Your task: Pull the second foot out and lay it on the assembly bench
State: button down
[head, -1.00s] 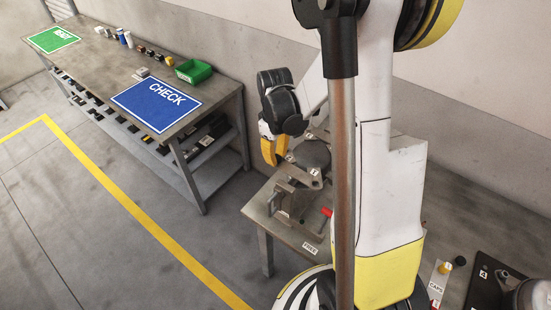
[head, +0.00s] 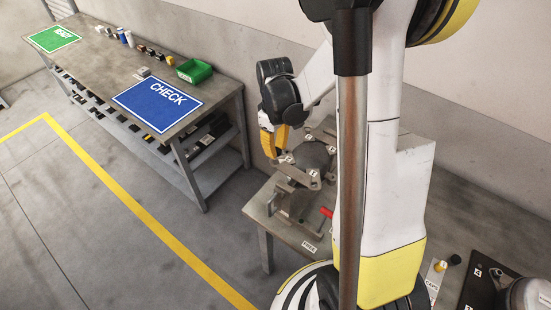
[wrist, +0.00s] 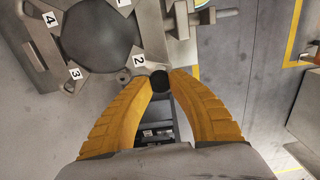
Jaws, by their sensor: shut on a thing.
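A dark round compressor (head: 312,155) with numbered lugs is clamped in a grey fixture (head: 292,178) on the grey metal bench (head: 262,208). In the wrist view the compressor (wrist: 100,38) fills the upper left, with lugs marked 2, 3 and 4 in sight. My gripper (head: 273,150) is at the lug on the far left side of the compressor. In the wrist view its yellow fingers (wrist: 160,82) are shut on a small black round foot (wrist: 160,79), just below the lug marked 2. I cannot tell whether the foot still touches the lug.
A long bench along the wall carries a blue CHECK mat (head: 157,103), a green READY mat (head: 54,39), a green bin (head: 194,71) and small parts. A red-handled clamp (head: 326,212) is near the compressor. The floor between the benches is open.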

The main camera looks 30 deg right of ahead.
jog(key=shift+r+p, duration=0.45)
jog(key=shift+r, duration=0.45)
